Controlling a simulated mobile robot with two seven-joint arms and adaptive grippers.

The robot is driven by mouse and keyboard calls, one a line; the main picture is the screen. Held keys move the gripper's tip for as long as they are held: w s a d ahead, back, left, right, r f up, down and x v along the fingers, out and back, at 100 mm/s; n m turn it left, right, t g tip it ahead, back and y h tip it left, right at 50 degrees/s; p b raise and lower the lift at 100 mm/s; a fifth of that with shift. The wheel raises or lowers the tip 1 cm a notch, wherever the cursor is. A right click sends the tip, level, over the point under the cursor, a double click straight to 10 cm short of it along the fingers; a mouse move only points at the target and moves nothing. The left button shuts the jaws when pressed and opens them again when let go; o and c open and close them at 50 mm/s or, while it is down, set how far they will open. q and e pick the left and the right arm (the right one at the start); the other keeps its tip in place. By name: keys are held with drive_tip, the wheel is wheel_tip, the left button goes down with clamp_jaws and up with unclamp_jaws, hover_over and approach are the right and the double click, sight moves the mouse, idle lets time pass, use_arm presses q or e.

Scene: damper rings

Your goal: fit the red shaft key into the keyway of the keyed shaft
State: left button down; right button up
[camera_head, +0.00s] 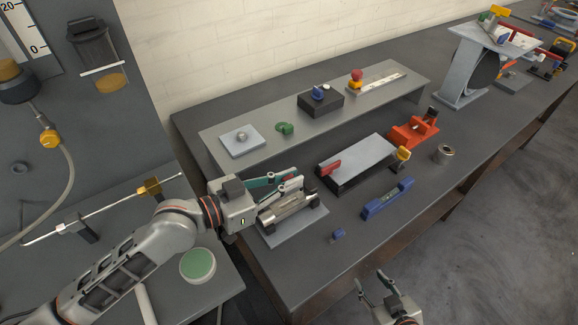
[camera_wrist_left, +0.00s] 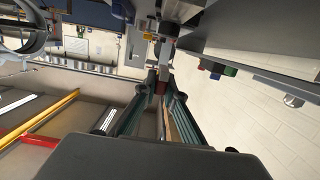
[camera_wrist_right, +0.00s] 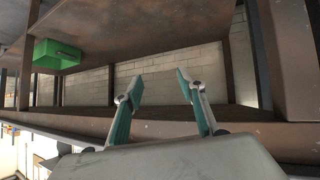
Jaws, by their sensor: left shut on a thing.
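The keyed shaft (camera_head: 286,206) is a metallic cylinder on a light grey plate (camera_head: 297,232) at the near left of the bench. My left gripper (camera_head: 305,187) is low over the shaft and covers part of it; its keyway cannot be made out. In the left wrist view, a small red piece, the red shaft key (camera_wrist_left: 161,88), shows between the nearly closed fingertips. The key cannot be seen in the head view, and I cannot tell whether it touches the shaft. My right gripper (camera_head: 378,288) is open and empty in front of the bench; its spread fingers show in the right wrist view (camera_wrist_right: 158,82).
A blue level (camera_head: 388,199), a small blue block (camera_head: 338,234), a grey plate block with a red clamp (camera_head: 330,170), an orange vise (camera_head: 414,132) and a metal ring (camera_head: 444,153) stand right of the shaft. A raised shelf (camera_head: 260,119) runs behind. The bench's near right edge has free room.

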use_arm(q)
drive_tip(key=shift+w+f, duration=0.15)
drive_tip(key=shift+s, duration=0.2)
drive_tip(key=shift+f+b, duration=0.4)
drive_tip(key=shift+f, duration=0.1)
wheel_tip(320, 180, down, 3)
drive_tip(key=shift+w+r+b, duration=0.1)
drive_tip(key=shift+r+b, duration=0.1)
drive_tip(key=shift+b, duration=0.75)
drive_tip(key=shift+f, duration=0.35)
drive_tip(key=shift+f+b, duration=0.15)
drive_tip(key=shift+b, duration=0.15)
use_arm(e)
drive_tip(key=a, duration=0.2)
drive_tip(key=shift+w+a+f+y, duration=0.2)
drive_tip(key=shift+a+f+y, duration=0.05)
drive_tip(key=shift+a+y, duration=0.15)
drive_tip(key=shift+s+d+f, duration=0.1)
